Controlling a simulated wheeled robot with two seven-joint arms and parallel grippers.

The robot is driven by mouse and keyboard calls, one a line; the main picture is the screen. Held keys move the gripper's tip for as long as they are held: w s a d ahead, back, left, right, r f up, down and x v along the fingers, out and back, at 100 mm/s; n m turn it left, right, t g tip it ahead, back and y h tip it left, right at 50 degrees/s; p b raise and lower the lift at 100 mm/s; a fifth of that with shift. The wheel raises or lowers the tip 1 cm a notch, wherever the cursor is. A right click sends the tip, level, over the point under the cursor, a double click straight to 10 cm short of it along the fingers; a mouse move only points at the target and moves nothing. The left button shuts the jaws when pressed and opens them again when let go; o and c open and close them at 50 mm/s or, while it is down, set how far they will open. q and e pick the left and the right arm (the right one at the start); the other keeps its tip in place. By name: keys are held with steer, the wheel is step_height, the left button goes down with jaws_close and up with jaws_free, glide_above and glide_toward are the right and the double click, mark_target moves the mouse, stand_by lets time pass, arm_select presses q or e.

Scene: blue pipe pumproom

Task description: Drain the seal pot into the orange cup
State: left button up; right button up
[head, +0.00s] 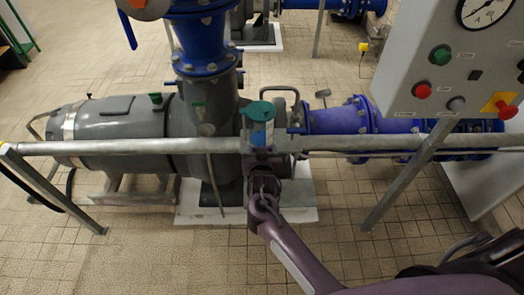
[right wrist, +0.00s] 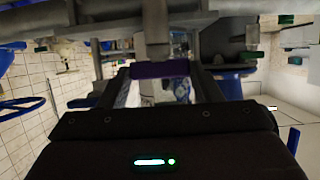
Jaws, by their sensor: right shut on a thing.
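A blue pot with a teal lid (head: 258,112), seemingly the seal pot, stands upright at the pump's middle, behind the grey handrail. My right gripper (head: 262,152) is just below it at the rail. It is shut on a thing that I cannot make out. In the right wrist view its two fingers (right wrist: 162,85) reach forward with a purple bar between them. The pot's drain is hidden by the rail and my gripper. I cannot make out an orange cup in either view. My left gripper is not in view.
The grey handrail (head: 130,147) runs across the front, on slanted legs. A grey pump motor (head: 120,120) lies left and blue pipes (head: 340,118) run right. A control box (head: 440,70) with buttons and a gauge hangs at upper right. Tiled floor is open in front.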

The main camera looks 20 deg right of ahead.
steer(key=o, duration=0.7)
steer(key=v, duration=0.7)
steer(key=shift+s+a+r+b, duration=0.1)
steer(key=shift+s+r+b, duration=0.1)
steer(key=shift+s+b, duration=0.1)
steer(key=s+f+n+g+y, duration=0.15)
steer(key=s+f, duration=0.35)
steer(key=f, duration=0.5)
steer(key=s+f+n+g+y, duration=0.15)
steer(key=s+f, duration=0.25)
steer(key=f, duration=0.5)
steer(key=s+f+n+g, duration=0.2)
steer(key=s+f, duration=0.3)
steer(key=f, duration=0.5)
steer(key=s+d+f+g, duration=0.2)
steer(key=s+f, duration=0.3)
steer(key=s, duration=0.4)
steer(key=s+d+f+g, duration=0.2)
steer(key=s+f, duration=0.3)
steer(key=s, duration=0.5)
steer(key=s+d+f+g+y, duration=0.1)
steer(key=s+d+f, duration=0.3)
steer(key=s, duration=0.5)
steer(key=shift+s+f+n+g, duration=0.25)
steer(key=shift+f+n+g, duration=0.15)
steer(key=shift+f+g, duration=0.45)
